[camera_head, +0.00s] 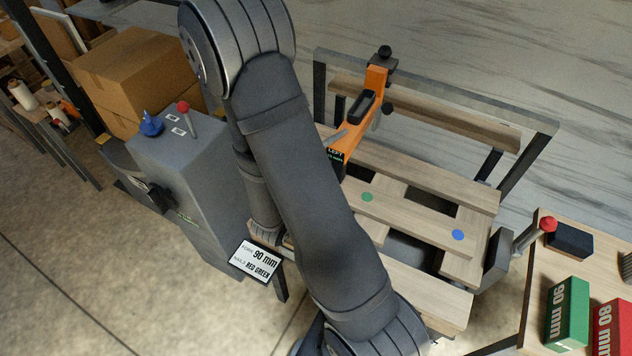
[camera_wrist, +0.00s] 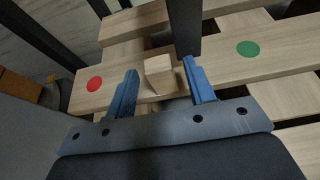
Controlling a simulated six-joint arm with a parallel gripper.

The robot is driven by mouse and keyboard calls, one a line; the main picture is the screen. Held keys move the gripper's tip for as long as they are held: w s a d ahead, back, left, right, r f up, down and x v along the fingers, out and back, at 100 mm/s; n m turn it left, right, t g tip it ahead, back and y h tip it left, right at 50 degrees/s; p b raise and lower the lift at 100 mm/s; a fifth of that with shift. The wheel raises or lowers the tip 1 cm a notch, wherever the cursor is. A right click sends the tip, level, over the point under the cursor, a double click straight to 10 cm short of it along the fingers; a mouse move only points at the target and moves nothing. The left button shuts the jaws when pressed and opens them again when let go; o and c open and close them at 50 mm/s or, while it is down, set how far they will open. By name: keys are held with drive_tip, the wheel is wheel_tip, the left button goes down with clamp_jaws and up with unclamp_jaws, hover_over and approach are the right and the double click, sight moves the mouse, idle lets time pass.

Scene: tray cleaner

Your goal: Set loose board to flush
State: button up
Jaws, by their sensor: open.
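A pale wooden pallet stands in the head view, its board with dots (camera_head: 410,214) showing a green dot (camera_head: 367,197) and a blue dot (camera_head: 458,235). In the wrist view a board (camera_wrist: 225,65) carries a red dot (camera_wrist: 95,84) at left and a green dot (camera_wrist: 248,49) at right. A small wooden block (camera_wrist: 159,74) stands up from this board between the dots. My gripper (camera_wrist: 161,90) is open, its two blue fingers on either side of the block with gaps showing. The arm hides the gripper in the head view. I cannot tell which board is loose.
A dark post (camera_wrist: 184,25) rises just behind the block. An orange device (camera_head: 371,110) stands over the pallet. A side table (camera_head: 535,290) holds green and red boxes at right.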

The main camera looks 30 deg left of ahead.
clamp_jaws()
drive_tip(key=shift+d, duration=2.1)
unclamp_jaws()
drive_tip(key=v, duration=1.7)
drive_tip(key=shift+s+r, duration=0.15)
drive_tip(key=x, duration=1.2)
drive_tip(key=shift+w, duration=0.35)
drive_tip(key=shift+s, duration=0.1)
